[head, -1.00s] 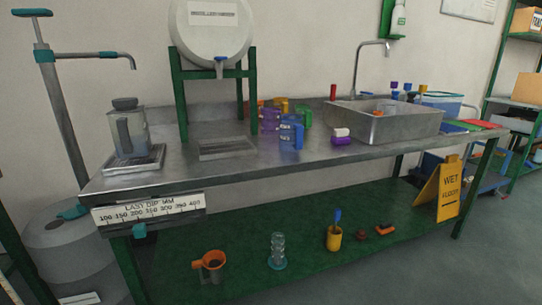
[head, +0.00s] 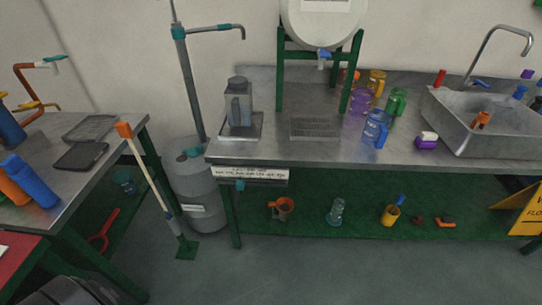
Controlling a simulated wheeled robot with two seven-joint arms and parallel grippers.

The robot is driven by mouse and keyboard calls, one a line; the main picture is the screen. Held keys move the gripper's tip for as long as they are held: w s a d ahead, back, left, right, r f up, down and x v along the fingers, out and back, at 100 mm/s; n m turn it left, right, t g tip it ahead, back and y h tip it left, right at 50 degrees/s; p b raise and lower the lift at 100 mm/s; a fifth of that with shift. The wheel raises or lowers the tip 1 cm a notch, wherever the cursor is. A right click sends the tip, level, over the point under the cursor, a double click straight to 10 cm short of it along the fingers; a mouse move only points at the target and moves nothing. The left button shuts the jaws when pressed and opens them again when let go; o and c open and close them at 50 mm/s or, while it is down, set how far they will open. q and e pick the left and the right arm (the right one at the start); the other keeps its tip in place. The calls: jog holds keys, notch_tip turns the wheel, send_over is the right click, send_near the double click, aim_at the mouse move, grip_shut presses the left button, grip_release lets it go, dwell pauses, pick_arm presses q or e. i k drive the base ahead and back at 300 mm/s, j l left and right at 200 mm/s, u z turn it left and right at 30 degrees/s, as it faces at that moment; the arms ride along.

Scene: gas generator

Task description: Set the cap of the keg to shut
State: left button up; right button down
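A grey drum (head: 203,190), which looks like the keg, stands on the floor at the left end of the steel bench. It has a pale label on its side and a tall grey pump pipe (head: 190,90) with a teal collar rising at its top. A small teal part (head: 189,154) on top of the drum may be its cap; it is too small to tell whether it is open or shut. Neither of my grippers is in view.
The steel bench (head: 260,152) holds a grey jug (head: 238,103), a white barrel (head: 323,20) on a green stand, coloured mugs and a sink (head: 490,125). A broom (head: 150,172) leans at another table (head: 90,130) on the left. The floor in front is clear.

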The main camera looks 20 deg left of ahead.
aim_at(195, 151)
jog(key=u, duration=1.35)
